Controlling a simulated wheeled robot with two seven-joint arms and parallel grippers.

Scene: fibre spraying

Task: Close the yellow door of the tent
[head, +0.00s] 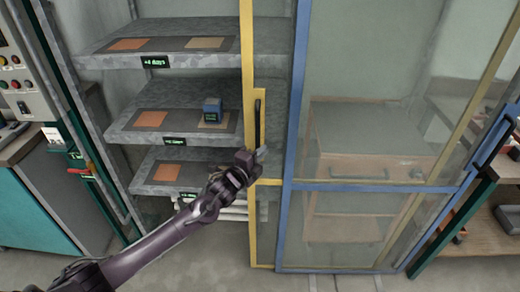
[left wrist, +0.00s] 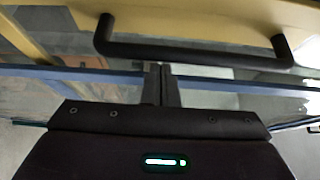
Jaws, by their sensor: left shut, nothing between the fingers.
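The tent's yellow door (head: 247,65) is a yellow-framed sliding panel, seen near the middle of the head view, partly behind the blue-framed panel (head: 297,120). Left of its yellow edge the shelves are exposed. A black bar handle (head: 258,122) stands upright on the yellow frame. In the left wrist view the handle (left wrist: 195,50) crosses the top of the picture. My left gripper (head: 262,153) is shut and empty, just below the handle's lower end. In the left wrist view its fingers (left wrist: 162,85) are together, apart from the handle. My right gripper is not in view.
Grey shelves (head: 185,91) hold orange and tan squares and a small blue block (head: 212,107). A control panel (head: 22,80) stands at the left above a teal cabinet (head: 45,205). A wooden cabinet (head: 360,150) shows through the glass. A bench stands at the right.

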